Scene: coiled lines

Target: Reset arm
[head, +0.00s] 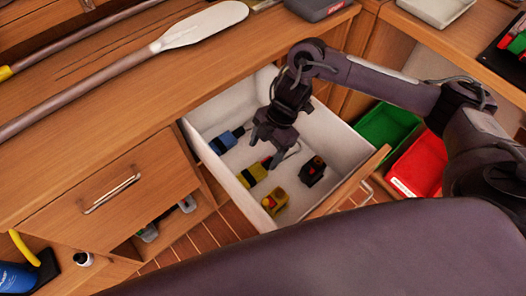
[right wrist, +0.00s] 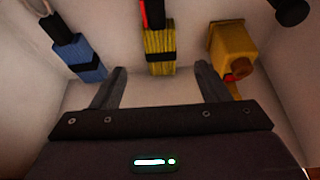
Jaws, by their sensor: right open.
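My right gripper (head: 265,153) hangs over an open white drawer (head: 337,137), its jaws pointing down into it. In the right wrist view the two fingers (right wrist: 160,72) are spread apart with nothing gripped between them. A blue coiled line with a dark band (head: 222,143) lies in the drawer and also shows in the right wrist view (right wrist: 80,58). A yellow coiled line with a dark band (head: 253,174) lies nearby; in the right wrist view (right wrist: 160,45) it appears just beyond the fingertips. My left gripper is not in view.
The drawer also holds a yellow block-like item (head: 274,202) and a black item with red (head: 313,171). A green bin (head: 387,128) and a red bin (head: 418,166) stand right of the drawer. A paddle (head: 200,25) lies on the wooden counter (head: 120,110).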

